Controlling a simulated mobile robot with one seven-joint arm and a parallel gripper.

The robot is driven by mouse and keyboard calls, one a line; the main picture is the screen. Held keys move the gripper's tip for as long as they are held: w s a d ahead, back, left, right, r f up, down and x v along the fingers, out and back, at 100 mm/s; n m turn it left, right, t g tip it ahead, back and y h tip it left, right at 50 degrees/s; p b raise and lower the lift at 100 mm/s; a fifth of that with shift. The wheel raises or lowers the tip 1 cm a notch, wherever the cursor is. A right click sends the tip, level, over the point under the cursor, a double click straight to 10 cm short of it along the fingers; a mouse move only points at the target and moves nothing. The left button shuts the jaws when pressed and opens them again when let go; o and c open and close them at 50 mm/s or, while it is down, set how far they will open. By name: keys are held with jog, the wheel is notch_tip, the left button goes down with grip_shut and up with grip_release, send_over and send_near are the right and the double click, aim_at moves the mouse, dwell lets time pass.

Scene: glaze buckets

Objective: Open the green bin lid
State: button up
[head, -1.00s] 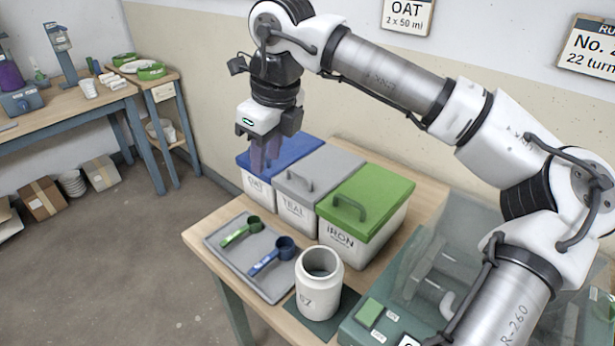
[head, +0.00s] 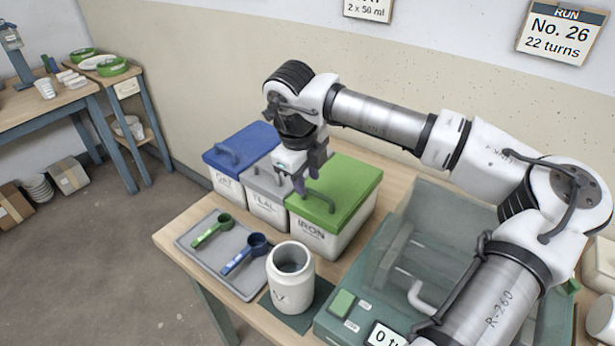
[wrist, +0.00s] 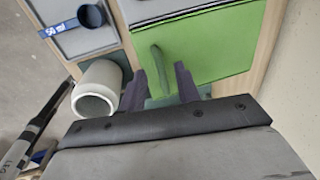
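The green lid (head: 345,190) lies closed on the white bin marked IRON (head: 318,238), the right-hand bin of three. Its raised green handle (head: 320,202) is on the lid's near left part. My gripper (head: 307,178) hangs over the left part of the lid, just by the handle, pointing down. In the wrist view my gripper (wrist: 160,72) has its two dark fingers apart, with the handle (wrist: 157,60) showing in line with the gap between them. The green lid (wrist: 215,45) fills the area beyond. I cannot tell whether the fingers touch the handle.
A bin with a grey lid (head: 262,178) and one with a blue lid (head: 240,146) stand to the left. A white jar (head: 290,277) stands in front. A grey tray (head: 215,265) holds a green scoop and a blue scoop. A green machine (head: 385,290) stands right.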

jog(key=shift+w+f, duration=0.1)
jog(key=shift+f, duration=0.75)
jog(key=shift+c, duration=0.3)
grip_shut()
